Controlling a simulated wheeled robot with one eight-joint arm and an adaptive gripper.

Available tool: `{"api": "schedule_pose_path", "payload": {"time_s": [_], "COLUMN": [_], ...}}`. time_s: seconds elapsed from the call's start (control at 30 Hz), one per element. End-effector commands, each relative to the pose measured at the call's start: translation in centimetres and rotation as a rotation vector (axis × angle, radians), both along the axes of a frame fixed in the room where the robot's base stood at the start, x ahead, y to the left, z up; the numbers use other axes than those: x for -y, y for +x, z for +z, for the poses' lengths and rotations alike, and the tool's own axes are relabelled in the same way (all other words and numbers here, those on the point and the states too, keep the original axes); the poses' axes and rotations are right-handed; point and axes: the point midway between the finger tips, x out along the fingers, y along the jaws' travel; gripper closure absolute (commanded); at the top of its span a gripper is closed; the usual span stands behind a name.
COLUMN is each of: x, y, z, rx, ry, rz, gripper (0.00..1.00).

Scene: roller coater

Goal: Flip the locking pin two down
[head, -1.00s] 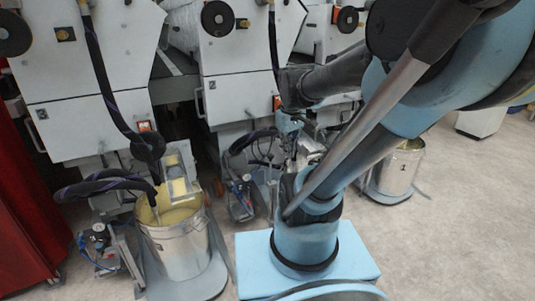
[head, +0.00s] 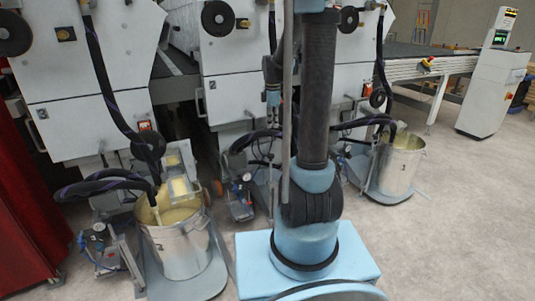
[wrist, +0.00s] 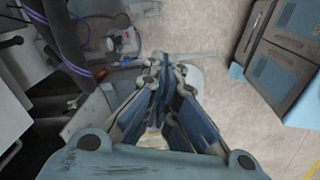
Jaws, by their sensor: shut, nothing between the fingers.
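I cannot pick out locking pin two in either view; it is too small or hidden. My gripper (head: 271,112) hangs in front of the middle white machine (head: 241,97) in the head view, small and partly beside my arm. In the wrist view my gripper (wrist: 160,66) has its fingers drawn together, with nothing between them. A flat grey bar (wrist: 199,55) lies beyond the fingertips, and I cannot tell whether it touches them.
Dark hoses (head: 103,75) hang from the machines. A grey-white control post (head: 494,90) stands at right. The floor (head: 450,235) at right is clear.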

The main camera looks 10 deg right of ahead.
Motion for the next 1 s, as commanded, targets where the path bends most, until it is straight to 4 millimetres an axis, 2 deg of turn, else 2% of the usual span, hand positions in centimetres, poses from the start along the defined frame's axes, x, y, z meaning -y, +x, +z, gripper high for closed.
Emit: {"api": "schedule_pose_path", "payload": {"time_s": [0.03, 0.2, 0.4, 0.6, 1.0], "x": [-0.1, -0.3, -0.5, -0.5, -0.5], "y": [1.5, 5.6, 8.5, 9.4, 9.4], "z": [-0.7, -3.1, -5.3, -6.1, -6.4], "rx": [-0.005, -0.020, -0.035, -0.039, -0.039], "ry": [-0.004, -0.016, -0.023, -0.026, -0.026], "rz": [0.046, 0.212, 0.345, 0.390, 0.391], "gripper": [1.00, 1.00, 1.00, 1.00, 1.00]}}
